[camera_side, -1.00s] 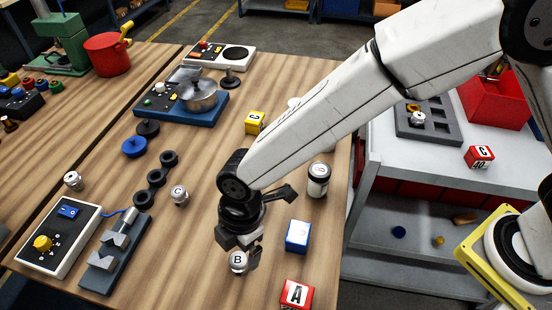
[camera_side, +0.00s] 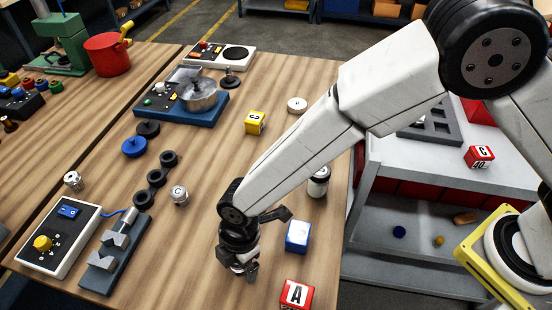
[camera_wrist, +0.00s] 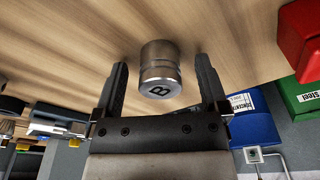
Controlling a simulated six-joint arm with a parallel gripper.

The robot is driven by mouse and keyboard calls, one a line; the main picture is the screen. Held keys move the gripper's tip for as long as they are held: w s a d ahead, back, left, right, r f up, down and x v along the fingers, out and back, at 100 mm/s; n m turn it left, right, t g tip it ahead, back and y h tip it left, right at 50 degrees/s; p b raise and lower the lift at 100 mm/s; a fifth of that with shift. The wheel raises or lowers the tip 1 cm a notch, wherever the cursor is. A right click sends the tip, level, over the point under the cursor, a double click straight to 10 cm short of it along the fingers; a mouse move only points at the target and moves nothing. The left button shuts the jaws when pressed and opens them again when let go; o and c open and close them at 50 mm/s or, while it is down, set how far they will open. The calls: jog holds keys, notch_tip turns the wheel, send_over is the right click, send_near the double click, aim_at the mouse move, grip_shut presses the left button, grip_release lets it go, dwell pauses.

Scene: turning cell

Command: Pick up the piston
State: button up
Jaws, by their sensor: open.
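A silver metal piston marked B (camera_wrist: 160,72) shows in the wrist view between the two fingers, with a visible gap on each side. My gripper (camera_wrist: 160,62) is open around it. In the side view, my gripper (camera_side: 244,266) is low over the table, and it hides most or all of that piston. Another silver piston marked C (camera_side: 180,195) stands to the left of my gripper. A similar silver piece (camera_side: 73,181) stands farther left. The task does not say which piston is meant.
A blue block (camera_side: 297,236) and a red block marked A (camera_side: 296,295) stand close to the right of my gripper. A jar (camera_side: 318,185) is behind the arm. A grey V-block fixture (camera_side: 115,262) and a control box (camera_side: 58,240) are at left. Bare wood lies between the fixture and my gripper.

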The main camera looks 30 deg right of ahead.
dwell(0.4)
grip_shut()
jog(key=shift+r, duration=0.1)
jog(key=shift+r, duration=0.7)
jog(key=s+d+r, duration=0.9)
jog(key=s+r, duration=0.1)
jog(key=r, duration=0.1)
jog(key=shift+s+d+r, duration=0.15)
jog(key=shift+d+r, duration=0.05)
jog(key=shift+d, duration=0.05)
dwell(0.6)
